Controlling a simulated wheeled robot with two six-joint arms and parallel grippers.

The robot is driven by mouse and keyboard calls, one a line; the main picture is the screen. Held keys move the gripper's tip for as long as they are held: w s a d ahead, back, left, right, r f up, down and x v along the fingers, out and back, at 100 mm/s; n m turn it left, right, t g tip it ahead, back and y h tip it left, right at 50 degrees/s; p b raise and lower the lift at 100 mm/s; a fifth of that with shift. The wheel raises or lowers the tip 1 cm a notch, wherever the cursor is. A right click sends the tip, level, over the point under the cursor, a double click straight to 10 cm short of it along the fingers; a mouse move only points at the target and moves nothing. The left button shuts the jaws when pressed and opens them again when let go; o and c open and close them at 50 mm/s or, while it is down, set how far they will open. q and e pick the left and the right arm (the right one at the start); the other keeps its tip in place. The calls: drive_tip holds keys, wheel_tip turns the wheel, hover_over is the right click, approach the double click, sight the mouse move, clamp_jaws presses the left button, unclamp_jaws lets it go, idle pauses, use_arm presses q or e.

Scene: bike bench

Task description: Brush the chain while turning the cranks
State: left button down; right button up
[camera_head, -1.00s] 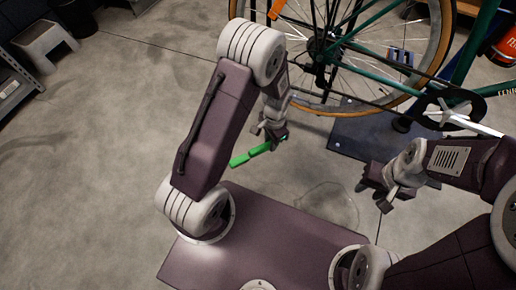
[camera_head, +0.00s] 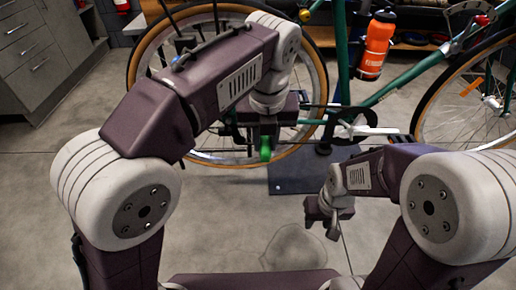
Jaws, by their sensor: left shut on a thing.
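The green-framed bike (camera_head: 398,80) stands side-on with its rear wheel (camera_head: 140,62) at the left. My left gripper (camera_head: 265,135) is shut on a green-handled brush (camera_head: 265,149), in front of the rear wheel's lower part. The brush is seen nearly end-on, and its bristles cannot be made out. The chain is thin and partly hidden behind my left gripper; I cannot tell whether the brush touches it. The silver crank (camera_head: 372,131) points right from the chainring area. My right gripper (camera_head: 322,218) is empty, its fingers apart, below and in front of the crank.
An orange bottle (camera_head: 375,45) sits on the bike frame. A dark stand base plate (camera_head: 290,178) lies under the bike. The front wheel (camera_head: 470,110) is at the right. Grey drawers (camera_head: 35,55) stand at the back left. The concrete floor in front is clear.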

use_arm(q)
drive_tip(key=w+f, duration=0.5)
drive_tip(key=w, duration=0.5)
drive_tip(key=shift+f, duration=0.2)
idle(0.4)
use_arm(e)
drive_tip(key=o, duration=0.4)
